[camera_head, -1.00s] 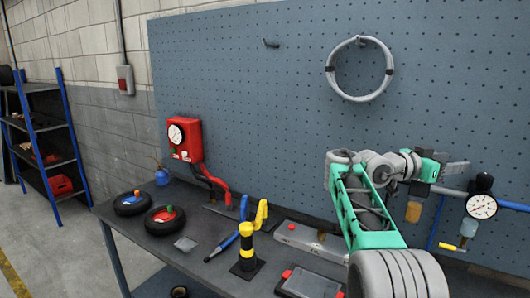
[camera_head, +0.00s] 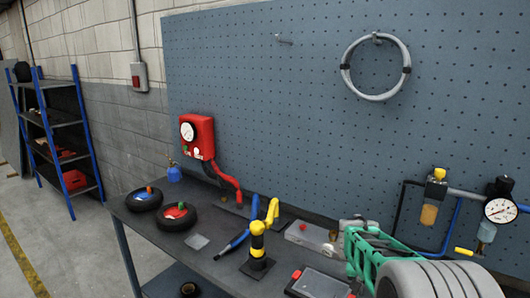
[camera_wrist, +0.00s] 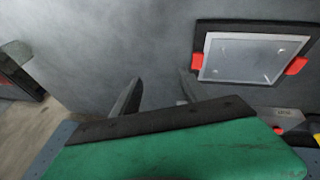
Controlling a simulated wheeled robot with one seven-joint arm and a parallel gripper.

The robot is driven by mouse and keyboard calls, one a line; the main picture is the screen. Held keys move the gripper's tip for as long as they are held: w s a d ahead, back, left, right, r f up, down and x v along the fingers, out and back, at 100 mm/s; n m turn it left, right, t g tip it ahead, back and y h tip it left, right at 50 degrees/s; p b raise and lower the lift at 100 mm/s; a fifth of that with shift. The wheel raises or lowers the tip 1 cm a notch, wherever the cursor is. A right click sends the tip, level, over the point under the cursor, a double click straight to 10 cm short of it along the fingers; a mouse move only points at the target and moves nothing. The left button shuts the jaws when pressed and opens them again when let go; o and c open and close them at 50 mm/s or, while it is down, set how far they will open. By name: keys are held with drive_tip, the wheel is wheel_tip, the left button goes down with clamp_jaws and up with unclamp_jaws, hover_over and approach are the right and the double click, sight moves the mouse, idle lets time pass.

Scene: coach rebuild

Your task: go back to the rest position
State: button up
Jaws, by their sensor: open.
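My gripper (camera_wrist: 157,90) shows in the wrist view as two dark fingers, apart, with nothing between them. A plain grey surface lies beyond them. A flat case (camera_wrist: 250,58) with a pale panel and red clips is to the right of the fingers, apart from them. It looks like the red-clipped case (camera_head: 320,284) at the bench's front in the head view. In the head view my arm is folded low at the bottom right, and its green link hides part of the bench. The gripper itself does not show there.
The workbench (camera_head: 222,262) carries two small tyres (camera_head: 142,201) (camera_head: 176,219), a black-and-yellow post (camera_head: 257,245) and a grey box (camera_head: 308,234). A red gauge box (camera_head: 198,137) and a cable ring (camera_head: 346,68) are on the pegboard (camera_head: 270,110). A pressure gauge (camera_head: 500,210) is at right.

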drive_tip(key=s+a+f+n+y+b, duration=0.1)
drive_tip(key=s+a+b, duration=0.2)
drive_tip(key=s+a, duration=0.2)
drive_tip(key=s+a+f+n+t+y+b, duration=0.1)
drive_tip(key=s+a+n+b, duration=0.1)
drive_tip(key=s+a, duration=0.3)
drive_tip(key=s+a+f+n+y+b, duration=0.1)
drive_tip(key=s+a+b, duration=0.3)
drive_tip(key=s, duration=0.7)
drive_tip(key=shift+s+a+f+n+y, duration=0.15)
drive_tip(key=shift+a+f+n+y, duration=0.25)
drive_tip(key=shift+a, duration=0.45)
drive_tip(key=shift+r, duration=0.1)
